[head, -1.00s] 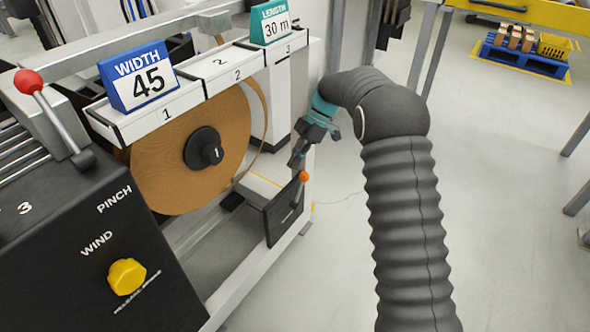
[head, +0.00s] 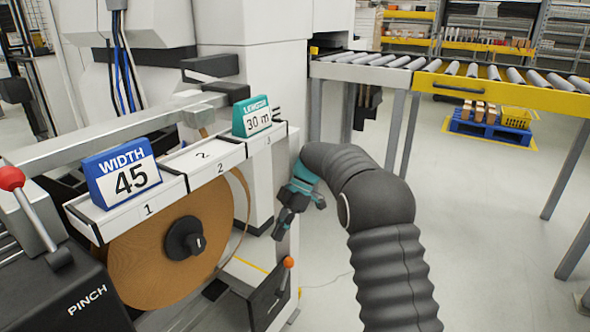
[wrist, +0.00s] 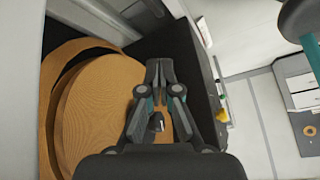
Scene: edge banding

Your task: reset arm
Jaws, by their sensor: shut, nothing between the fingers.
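My gripper (head: 284,229) hangs at the end of my dark ribbed arm, pointing down and left, right of the large brown banding roll (head: 158,262). It is apart from the orange-knobbed lever below it in the head view. In the wrist view my gripper (wrist: 159,72) is shut and empty, its fingertips together. The brown roll (wrist: 95,95) lies beyond and to the left of the fingers there.
The machine carries a blue WIDTH 45 sign (head: 124,172) and a teal LENGTH 30 m sign (head: 251,117). The orange-knobbed lever (head: 288,263) stands below my gripper. A roller conveyor (head: 470,84) runs behind. Open floor lies right of my arm.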

